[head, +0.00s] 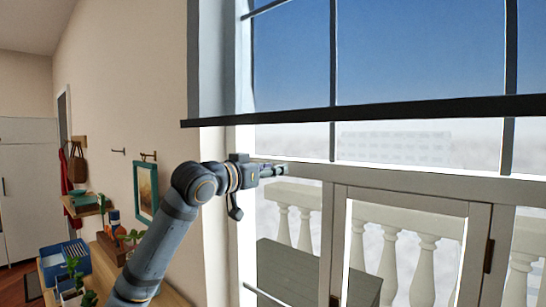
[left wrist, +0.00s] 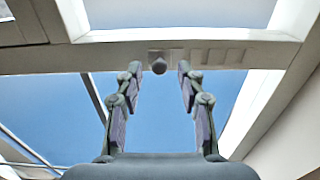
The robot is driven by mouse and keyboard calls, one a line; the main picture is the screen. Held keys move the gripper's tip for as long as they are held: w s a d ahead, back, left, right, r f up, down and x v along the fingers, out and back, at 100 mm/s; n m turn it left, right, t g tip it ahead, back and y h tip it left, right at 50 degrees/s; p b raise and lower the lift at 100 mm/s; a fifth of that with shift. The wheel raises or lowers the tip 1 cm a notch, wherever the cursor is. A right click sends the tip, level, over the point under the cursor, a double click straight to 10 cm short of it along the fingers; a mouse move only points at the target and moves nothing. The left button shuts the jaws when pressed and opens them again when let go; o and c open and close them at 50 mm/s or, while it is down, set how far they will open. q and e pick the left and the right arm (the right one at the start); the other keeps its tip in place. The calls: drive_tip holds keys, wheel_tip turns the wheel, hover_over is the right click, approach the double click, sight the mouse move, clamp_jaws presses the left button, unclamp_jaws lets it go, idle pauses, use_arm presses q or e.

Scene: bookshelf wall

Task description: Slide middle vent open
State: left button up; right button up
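In the left wrist view a pale window rail (left wrist: 270,48) crosses the top. It carries a small grey knob (left wrist: 157,63) and a row of pale vent slots (left wrist: 205,57) to the knob's right. My left gripper (left wrist: 159,74) is open, and the knob appears between its two fingertips. No contact with the knob can be made out. In the head view my left gripper (head: 274,170) reaches the left end of the window's cross rail (head: 310,172). The knob and slots cannot be made out there. My right gripper is out of view.
A dark-edged blind (head: 400,108) hangs above the rail. Below it is a framed window door (head: 405,212) with a white balustrade (head: 390,260) outside. A framed picture (head: 146,190) hangs on the left wall. Plants and a blue crate (head: 70,268) stand at lower left.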

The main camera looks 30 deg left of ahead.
use_arm(q)
drive_tip(key=shift+w, duration=0.3)
clamp_jaws()
drive_tip(key=shift+d, duration=0.1)
